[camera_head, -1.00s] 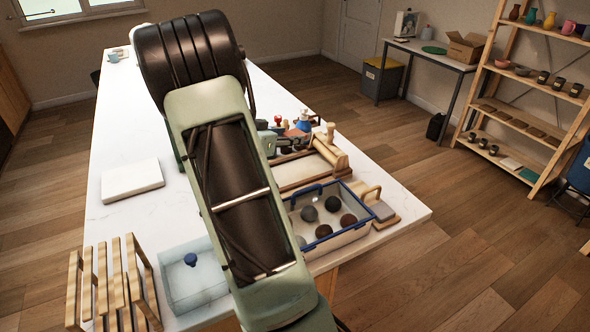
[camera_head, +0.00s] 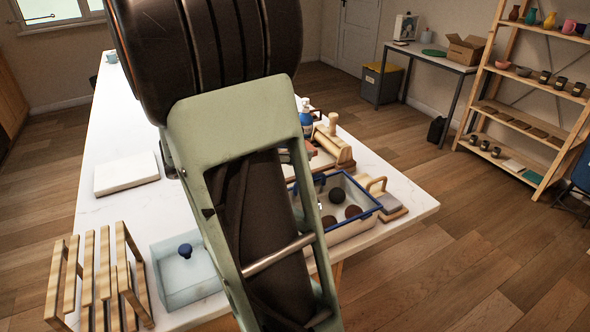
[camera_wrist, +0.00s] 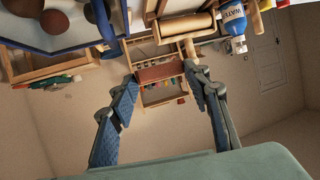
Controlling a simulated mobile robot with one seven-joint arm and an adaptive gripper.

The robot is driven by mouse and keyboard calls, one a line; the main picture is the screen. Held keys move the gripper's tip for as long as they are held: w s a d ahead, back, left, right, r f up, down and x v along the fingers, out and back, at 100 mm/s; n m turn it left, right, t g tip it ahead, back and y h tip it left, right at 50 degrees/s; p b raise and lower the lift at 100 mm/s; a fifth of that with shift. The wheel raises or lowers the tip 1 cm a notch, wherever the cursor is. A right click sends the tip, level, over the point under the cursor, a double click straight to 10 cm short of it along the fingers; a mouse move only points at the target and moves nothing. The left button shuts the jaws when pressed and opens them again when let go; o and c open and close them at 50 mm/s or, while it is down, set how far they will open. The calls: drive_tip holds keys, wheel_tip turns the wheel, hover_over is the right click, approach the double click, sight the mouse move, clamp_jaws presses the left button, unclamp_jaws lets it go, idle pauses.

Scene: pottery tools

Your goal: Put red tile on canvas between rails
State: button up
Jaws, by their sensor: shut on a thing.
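In the wrist view my gripper (camera_wrist: 162,76) is shut on the red tile (camera_wrist: 160,72), a flat reddish-brown piece held across the fingertips. The wooden roller (camera_wrist: 187,26) shows beyond the tile, with pale canvas (camera_wrist: 182,6) and wooden rails at the top edge of that view. In the head view the roller (camera_head: 334,148) stands right of my arm. My arm hides most of the canvas and rails there, and the gripper's fingers cannot be made out clearly. The tile appears apart from the canvas.
A blue-rimmed tray (camera_head: 345,232) with dark balls stands in front of the canvas area. A water bottle (camera_wrist: 233,22) is beside the roller. A wooden rack (camera_head: 98,278), a clear box (camera_head: 185,275) and a white slab (camera_head: 127,174) occupy the table's left side.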

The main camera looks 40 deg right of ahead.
drive_tip(key=w+d+f, duration=0.2)
drive_tip(key=w+f, duration=0.1)
drive_tip(key=w+d+f, duration=0.2)
drive_tip(key=w+d, duration=0.1)
drive_tip(key=w+d+f+b, duration=0.1)
drive_tip(key=w+d+f, duration=0.2)
drive_tip(key=shift+w+d+f, duration=0.1)
drive_tip(key=shift+w+f, duration=0.25)
drive_tip(key=shift+w, duration=0.05)
drive_tip(key=shift+w+d+f, duration=0.25)
drive_tip(key=shift+w+f, duration=0.05)
drive_tip(key=shift+f, duration=0.25)
drive_tip(key=shift+w+f+b, duration=0.1)
drive_tip(key=shift+f+b, duration=0.2)
drive_tip(key=shift+f, duration=1.25)
drive_tip(key=shift+f, duration=0.15)
drive_tip(key=o, duration=0.9)
